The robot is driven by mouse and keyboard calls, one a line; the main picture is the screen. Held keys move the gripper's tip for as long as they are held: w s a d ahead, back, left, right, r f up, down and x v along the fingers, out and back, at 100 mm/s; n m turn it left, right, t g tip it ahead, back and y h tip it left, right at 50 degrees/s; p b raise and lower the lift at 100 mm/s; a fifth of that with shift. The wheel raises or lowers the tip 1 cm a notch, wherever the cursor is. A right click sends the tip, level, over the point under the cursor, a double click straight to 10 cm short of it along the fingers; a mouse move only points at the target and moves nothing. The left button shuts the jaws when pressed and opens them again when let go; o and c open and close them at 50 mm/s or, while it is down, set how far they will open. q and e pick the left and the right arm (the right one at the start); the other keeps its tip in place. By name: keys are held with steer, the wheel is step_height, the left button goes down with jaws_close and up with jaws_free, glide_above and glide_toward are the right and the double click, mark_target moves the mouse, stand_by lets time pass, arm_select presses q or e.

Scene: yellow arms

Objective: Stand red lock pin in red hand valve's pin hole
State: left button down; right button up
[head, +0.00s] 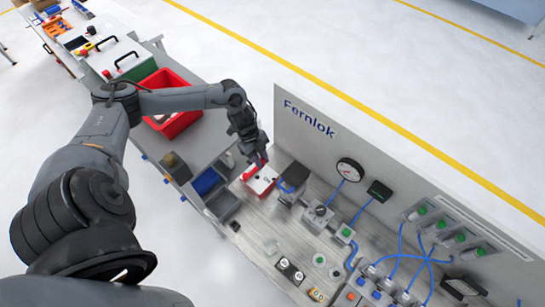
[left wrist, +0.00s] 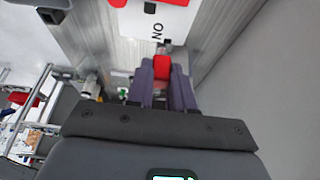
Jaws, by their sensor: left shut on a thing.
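My left gripper (head: 258,161) comes down at the near end of the bench panel, just above the red hand valve (head: 261,183). In the left wrist view its two purple-grey fingers (left wrist: 162,80) are shut on a red piece, the red lock pin (left wrist: 162,65). Only the pin's red part shows between the fingers; its lower end is hidden. The red hand valve (left wrist: 148,18) also shows in the left wrist view as a white plate with red parts and the letters "ON". The pin hole cannot be made out, nor whether the pin touches the valve. My right gripper is out of view.
A grey upright panel marked "Fernlok" (head: 308,118) stands behind the valve. A gauge (head: 349,170) and blue hoses lie to the right. A red crate (head: 183,122) and a blue bin (head: 206,181) are to the left.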

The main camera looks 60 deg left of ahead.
arm_select(q)
steer(key=s, duration=0.1)
steer(key=b, duration=0.5)
glide_above(259, 179)
steer(key=a, duration=0.2)
steer(key=f, duration=0.5)
steer(key=shift+s+d+f, duration=0.15)
steer(key=shift+d+f, duration=0.05)
steer(key=shift+f, duration=0.4)
steer(key=shift+p, duration=0.45)
steer(key=shift+f+b, duration=0.6)
steer(key=shift+f, duration=0.5)
